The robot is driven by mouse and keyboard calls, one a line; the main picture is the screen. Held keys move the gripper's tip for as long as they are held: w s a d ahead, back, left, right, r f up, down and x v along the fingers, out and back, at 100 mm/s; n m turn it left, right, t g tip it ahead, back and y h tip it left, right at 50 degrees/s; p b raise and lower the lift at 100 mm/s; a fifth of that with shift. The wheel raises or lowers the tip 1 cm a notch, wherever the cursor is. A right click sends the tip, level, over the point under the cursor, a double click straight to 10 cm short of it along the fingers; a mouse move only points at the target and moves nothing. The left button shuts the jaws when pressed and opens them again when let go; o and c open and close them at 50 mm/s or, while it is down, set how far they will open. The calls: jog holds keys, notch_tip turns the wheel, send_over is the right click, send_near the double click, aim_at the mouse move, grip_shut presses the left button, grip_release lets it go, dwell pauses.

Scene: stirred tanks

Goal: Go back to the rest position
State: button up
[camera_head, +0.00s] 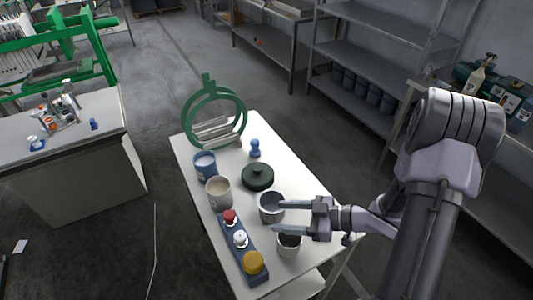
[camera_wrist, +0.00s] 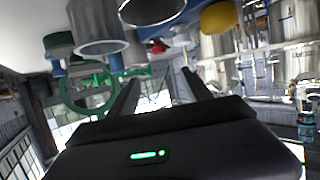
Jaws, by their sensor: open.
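My gripper (camera_head: 283,217) is open, with its two fingers over the right side of the white table (camera_head: 182,155). Its fingers are near a grey metal pot (camera_head: 271,213) and a smaller metal cup (camera_head: 289,246); I cannot tell whether they touch. No held object shows between the fingers. The wrist view is turned upside down; my gripper (camera_wrist: 155,95) shows there with its fingers apart, and the metal pot (camera_wrist: 97,30) and the cup (camera_wrist: 150,10) lie beyond them at the top.
Metal shelves (camera_head: 375,55) stand behind.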

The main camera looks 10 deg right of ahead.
jog(key=w+d+r+m+t+h+b, duration=0.35)
jog(key=w+d+h, duration=0.4)
jog(key=w, duration=0.25)
jog(key=s+d+r+m+h+b, duration=0.1)
jog(key=s+r+m+h, duration=0.15)
jog(key=r, duration=0.25)
jog(key=s+d+r+m+h+b, duration=0.1)
jog(key=d+r+m+h, duration=0.1)
jog(key=r+m+h, duration=0.25)
jog(key=s+a+m+g+y+b, duration=0.1)
jog(key=s+a+m+g+y, duration=0.1)
jog(key=s+a, duration=0.5)
jog(key=s+a+r+m+g+y+b, duration=0.1)
jog(key=s+a+m, duration=0.3)
jog(key=s+a, duration=0.4)
jog(key=s+g+y, duration=0.1)
jog(key=s, duration=0.5)
jog(key=shift+s+a, duration=0.2)
jog(key=shift+a, duration=0.05)
jog(key=shift+g, duration=0.25)
